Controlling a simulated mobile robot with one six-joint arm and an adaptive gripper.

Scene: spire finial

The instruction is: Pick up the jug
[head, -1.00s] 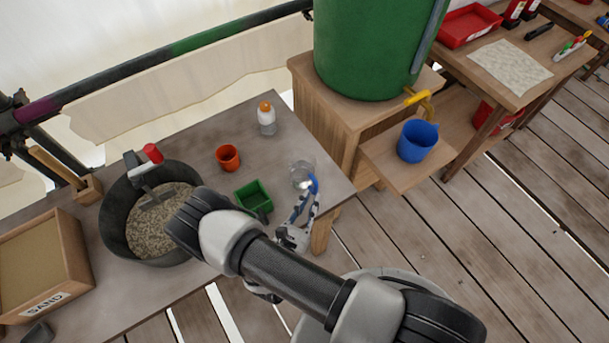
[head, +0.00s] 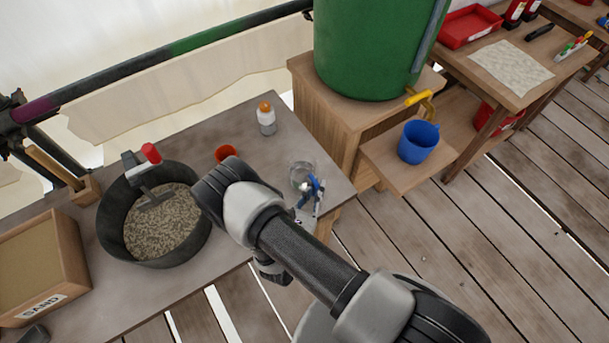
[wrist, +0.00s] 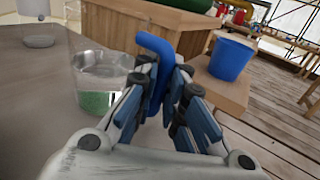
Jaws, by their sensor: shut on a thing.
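The jug (head: 301,174) is a clear vessel with a blue handle, at the right end of the grey table in the head view. It also shows upright at the left in the wrist view (wrist: 103,70), with its blue handle (wrist: 154,48) toward me. My gripper (head: 311,194) is at the handle side of the jug. In the wrist view its fingers (wrist: 167,84) are shut on the blue handle. My arm hides part of the table left of the jug. I cannot tell whether the jug's base touches the table.
A blue bucket (head: 418,143) sits on a low shelf under the green barrel's (head: 370,50) yellow tap.

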